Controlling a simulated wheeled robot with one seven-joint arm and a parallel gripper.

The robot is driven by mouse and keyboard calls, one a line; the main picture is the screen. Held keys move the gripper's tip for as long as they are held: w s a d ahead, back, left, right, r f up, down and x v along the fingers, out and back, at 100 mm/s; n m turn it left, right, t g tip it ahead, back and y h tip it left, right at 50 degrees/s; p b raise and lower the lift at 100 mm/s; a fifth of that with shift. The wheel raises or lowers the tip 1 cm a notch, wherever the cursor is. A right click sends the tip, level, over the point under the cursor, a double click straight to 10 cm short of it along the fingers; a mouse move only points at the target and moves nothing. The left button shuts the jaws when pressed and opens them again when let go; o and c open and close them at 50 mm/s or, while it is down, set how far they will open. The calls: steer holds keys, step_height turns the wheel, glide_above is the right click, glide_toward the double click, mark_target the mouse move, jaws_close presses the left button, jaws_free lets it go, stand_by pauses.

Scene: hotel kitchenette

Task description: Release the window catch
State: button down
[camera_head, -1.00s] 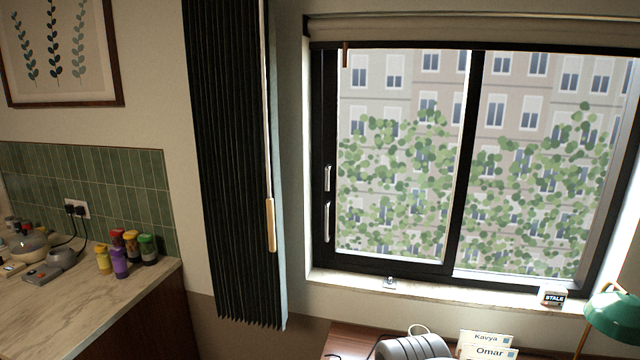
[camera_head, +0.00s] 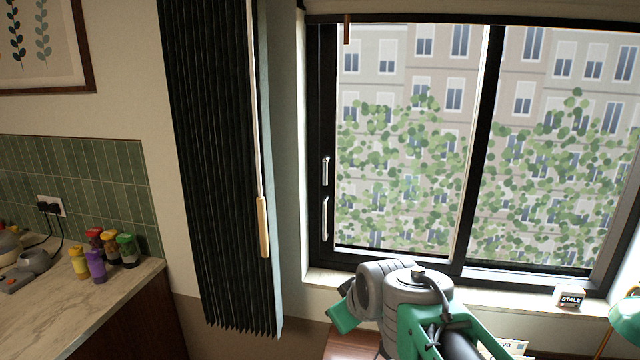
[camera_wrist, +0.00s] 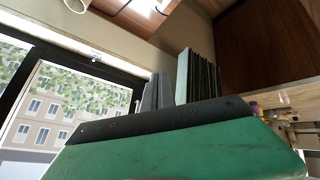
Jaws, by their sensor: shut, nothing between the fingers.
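The sliding window (camera_head: 488,150) has a black frame. Two silver fittings sit on its left upright: a shorter upper one (camera_head: 325,171) and a longer lower one (camera_head: 325,218). I cannot tell for sure which is the catch. Both stand upright and nothing touches them. My gripper (camera_head: 343,316) is a green part at the end of my arm, low in front of the sill, below and a little right of both fittings. In the wrist view its green body with a black edge (camera_wrist: 160,145) fills the bottom. It is shut and empty; its fingertips are not clear.
A dark pleated curtain (camera_head: 215,170) with a wooden pull (camera_head: 263,226) hangs left of the window. The sill (camera_head: 480,295) holds a small "STALE" sign (camera_head: 570,297). A green lamp (camera_head: 625,318) stands right. A counter (camera_head: 90,300) with spice jars is far left.

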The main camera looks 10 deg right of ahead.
steer(key=w+r+n+t+y+b, duration=0.1)
steer(key=w+r+n+t, duration=0.2)
steer(key=w, duration=0.6)
steer(key=w+r+n+t+b, duration=0.1)
steer(key=w+r+n+t, duration=0.2)
steer(key=w, duration=0.6)
steer(key=n+t+y, duration=0.1)
steer(key=n+t, duration=0.3)
steer(key=n, duration=0.4)
glide_toward(326, 171)
steer(key=shift+s+a+f+b, duration=0.35)
steer(key=shift+s+a+f, duration=0.4)
steer(key=shift+a+f, duration=0.2)
steer(key=w+a+p, duration=0.1)
steer(key=w+p, duration=0.3)
steer(key=w, duration=0.6)
steer(key=shift+a+p, duration=0.25)
steer(key=shift+p, duration=0.15)
